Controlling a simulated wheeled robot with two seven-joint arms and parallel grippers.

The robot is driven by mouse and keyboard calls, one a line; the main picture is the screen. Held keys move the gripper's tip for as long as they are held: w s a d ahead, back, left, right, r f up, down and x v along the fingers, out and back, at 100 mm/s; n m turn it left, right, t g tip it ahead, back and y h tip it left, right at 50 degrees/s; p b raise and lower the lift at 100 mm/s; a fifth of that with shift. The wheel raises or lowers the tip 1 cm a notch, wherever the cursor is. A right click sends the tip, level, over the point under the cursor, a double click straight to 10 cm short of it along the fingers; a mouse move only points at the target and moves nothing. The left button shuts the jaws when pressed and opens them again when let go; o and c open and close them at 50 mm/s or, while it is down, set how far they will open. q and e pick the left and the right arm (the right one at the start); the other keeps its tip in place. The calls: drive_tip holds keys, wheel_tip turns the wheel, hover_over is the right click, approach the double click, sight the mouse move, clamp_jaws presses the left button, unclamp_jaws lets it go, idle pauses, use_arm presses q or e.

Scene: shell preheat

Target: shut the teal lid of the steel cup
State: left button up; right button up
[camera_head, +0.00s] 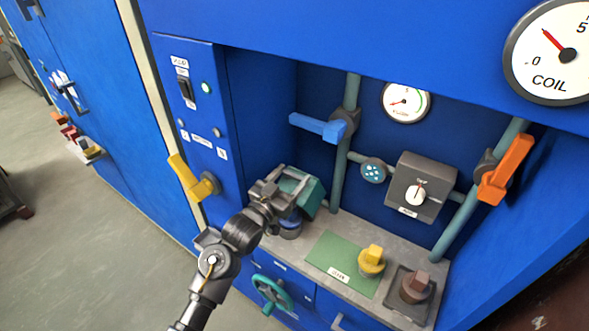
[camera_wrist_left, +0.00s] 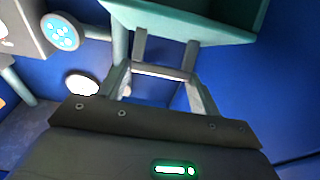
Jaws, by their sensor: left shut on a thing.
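The teal lid (camera_head: 306,191) is a boxy shape tilted up at the left end of the recessed bench. In the left wrist view the teal lid (camera_wrist_left: 185,22) fills the top, just beyond my fingertips. My left gripper (camera_head: 272,186) is at its left side and shut on it. The fingers (camera_wrist_left: 165,50) stand a little apart against its lower edge. A small round grey and blue body (camera_head: 291,228) shows beneath the lid, likely the cup; my gripper and the lid hide much of it. My right gripper is not in view.
A green mat (camera_head: 335,262) with a yellow knobbed piece (camera_head: 371,260) lies right of the lid. A brown knobbed piece (camera_head: 415,287) stands in a dark tray. A yellow handle (camera_head: 192,180) sticks out at the left, and a blue valve lever (camera_head: 318,127) is above.

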use_arm(q)
drive_tip(key=shift+s+a+f, duration=0.1)
drive_tip(key=shift+s+f, duration=0.1)
drive_tip(key=shift+f, duration=0.25)
drive_tip(key=shift+s+a+f, duration=0.1)
drive_tip(key=shift+s+f, duration=0.05)
drive_tip(key=shift+f, duration=0.25)
drive_tip(key=shift+d, duration=0.1)
drive_tip(key=o, duration=1)
drive_tip(key=shift+c, duration=0.2)
drive_tip(key=o, duration=0.4)
drive_tip(key=shift+w+d, duration=0.1)
drive_tip(key=shift+w, duration=0.2)
drive_tip(key=shift+s+r, duration=0.15)
drive_tip(key=shift+r, duration=0.1)
drive_tip(key=b+v, duration=0.1)
drive_tip(key=v, duration=0.9)
drive_tip(key=shift+s+a, duration=0.25)
drive_tip(key=shift+s, duration=0.05)
drive_tip(key=shift+c, duration=0.2)
